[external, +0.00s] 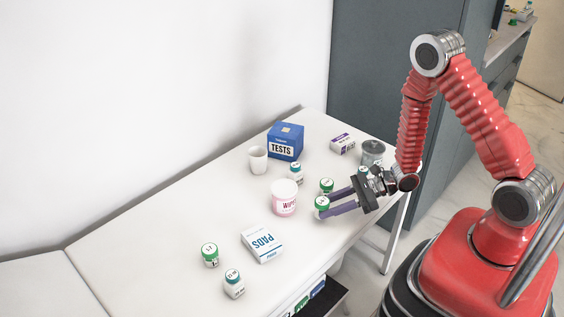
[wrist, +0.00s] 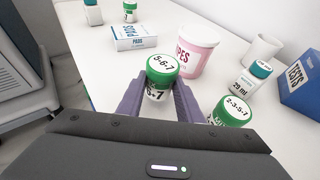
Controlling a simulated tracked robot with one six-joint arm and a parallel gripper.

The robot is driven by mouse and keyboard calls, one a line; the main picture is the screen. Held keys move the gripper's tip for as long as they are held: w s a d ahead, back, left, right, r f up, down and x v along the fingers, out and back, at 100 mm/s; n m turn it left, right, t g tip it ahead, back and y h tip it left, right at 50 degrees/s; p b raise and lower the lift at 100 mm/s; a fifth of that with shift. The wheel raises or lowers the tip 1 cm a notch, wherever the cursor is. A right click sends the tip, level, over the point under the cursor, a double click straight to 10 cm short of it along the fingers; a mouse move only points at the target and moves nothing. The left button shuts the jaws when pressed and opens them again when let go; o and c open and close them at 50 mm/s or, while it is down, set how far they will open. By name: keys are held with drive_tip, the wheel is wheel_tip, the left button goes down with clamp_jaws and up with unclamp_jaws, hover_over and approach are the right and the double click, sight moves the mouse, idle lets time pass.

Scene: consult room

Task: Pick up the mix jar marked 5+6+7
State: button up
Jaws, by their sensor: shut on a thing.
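The jar marked 5+6+7 (wrist: 162,66) has a green lid with a white label reading "5-6-7" and a pale body. It stands between the two purple fingers of my gripper (wrist: 153,95) in the wrist view, and the fingers are shut on it. In the external view the jar (external: 321,204) is at the tips of my gripper (external: 336,202), near the front edge of the white table. Whether its base touches the table is hard to tell. A similar green-lidded jar marked 2-3-5-7 (wrist: 232,111) stands just right of the fingers in the wrist view.
A pink-and-white wipes tub (external: 284,197) stands close to the held jar. A PADS box (external: 262,243), white cup (external: 258,159), blue TESTS box (external: 285,141), grey container (external: 372,152) and several small bottles stand around. The table's left part is bare.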

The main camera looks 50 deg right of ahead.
sight(328, 200)
drive_tip(key=shift+r, duration=3.75)
